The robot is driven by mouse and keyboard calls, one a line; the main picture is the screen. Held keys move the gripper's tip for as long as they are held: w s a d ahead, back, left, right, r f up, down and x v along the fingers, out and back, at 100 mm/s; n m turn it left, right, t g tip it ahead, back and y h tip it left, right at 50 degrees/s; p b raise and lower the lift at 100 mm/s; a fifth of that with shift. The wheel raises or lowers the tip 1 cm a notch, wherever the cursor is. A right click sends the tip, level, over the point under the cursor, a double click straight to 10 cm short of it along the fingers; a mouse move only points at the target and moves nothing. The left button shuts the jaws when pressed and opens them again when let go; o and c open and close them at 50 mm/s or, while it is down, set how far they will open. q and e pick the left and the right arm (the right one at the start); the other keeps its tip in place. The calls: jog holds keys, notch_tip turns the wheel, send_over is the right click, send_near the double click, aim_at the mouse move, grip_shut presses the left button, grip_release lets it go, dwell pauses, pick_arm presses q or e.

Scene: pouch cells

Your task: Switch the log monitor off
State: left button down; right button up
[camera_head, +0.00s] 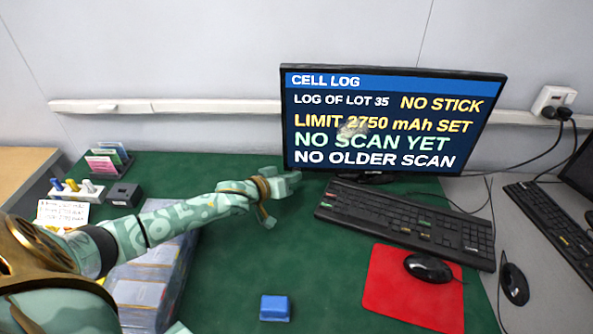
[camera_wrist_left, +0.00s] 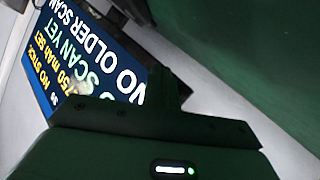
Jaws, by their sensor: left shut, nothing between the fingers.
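The log monitor (camera_head: 390,85) stands at the back of the green mat, and its screen is lit. It reads "CELL LOG", "LOG OF LOT 35", "NO STICK", "LIMIT 2750 mAh SET", "NO SCAN YET" and "NO OLDER SCAN". My left gripper (camera_head: 292,180) is shut and empty, just by the monitor's lower left corner; I cannot tell whether it touches. In the left wrist view the lit screen (camera_wrist_left: 85,50) shows rotated behind my gripper (camera_wrist_left: 168,84). No power button can be made out.
A black keyboard (camera_head: 405,220) lies before the monitor, with a mouse (camera_head: 428,267) on a red pad (camera_head: 385,290). A blue block (camera_head: 275,308) lies at the front. Boxed stacks (camera_head: 150,290) sit under my left arm. A second keyboard (camera_head: 555,230) and mouse (camera_head: 514,284) are at right.

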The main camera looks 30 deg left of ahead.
pick_arm(q)
jog(key=shift+w+a, duration=0.15)
jog(key=shift+w, duration=0.15)
dwell(0.6)
dwell(0.4)
jog(key=shift+s+d+r+p, duration=0.15)
jog(key=shift+s+d+p, duration=0.2)
jog(key=shift+s+p, duration=0.3)
jog(key=shift+f, duration=0.2)
